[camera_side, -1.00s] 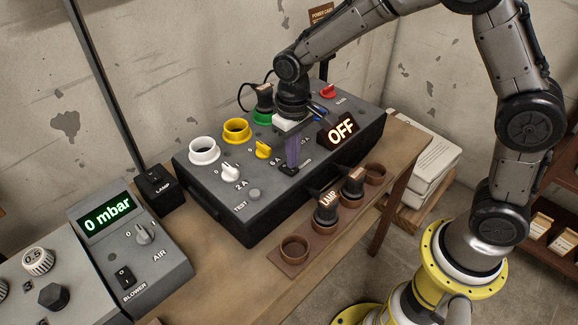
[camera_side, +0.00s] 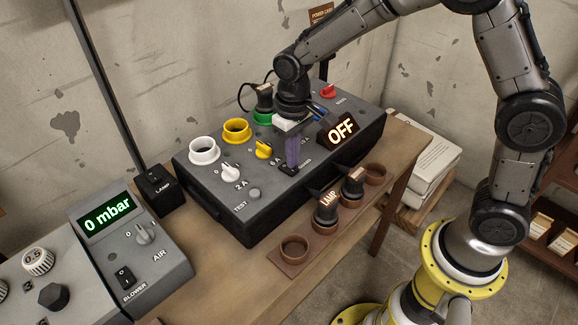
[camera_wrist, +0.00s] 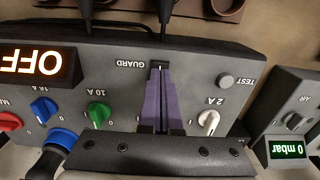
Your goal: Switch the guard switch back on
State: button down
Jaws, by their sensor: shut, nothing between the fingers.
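The guard switch (camera_side: 289,170) is a small dark rocker on the front part of the grey power case, beside the GUARD label. In the wrist view the guard switch (camera_wrist: 159,67) shows just beyond my fingertips. My gripper (camera_side: 291,163) points down at it with its purple fingers shut and nothing between them. In the wrist view my gripper (camera_wrist: 159,76) has its tips at or very close to the switch; I cannot tell if they touch. The display (camera_side: 341,129) on the case reads OFF in lit letters.
The case carries white (camera_side: 204,151) and yellow (camera_side: 237,130) sockets, a plug in the green one, and several coloured knobs. A wooden holder (camera_side: 294,248) with the LAMP plug (camera_side: 327,207) stands in front. The blower box (camera_side: 134,243) at left reads 0 mbar.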

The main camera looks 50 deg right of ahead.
aim_at(293, 170)
jog(key=shift+f, duration=0.95)
dwell(0.6)
jog(key=shift+r, duration=3.55)
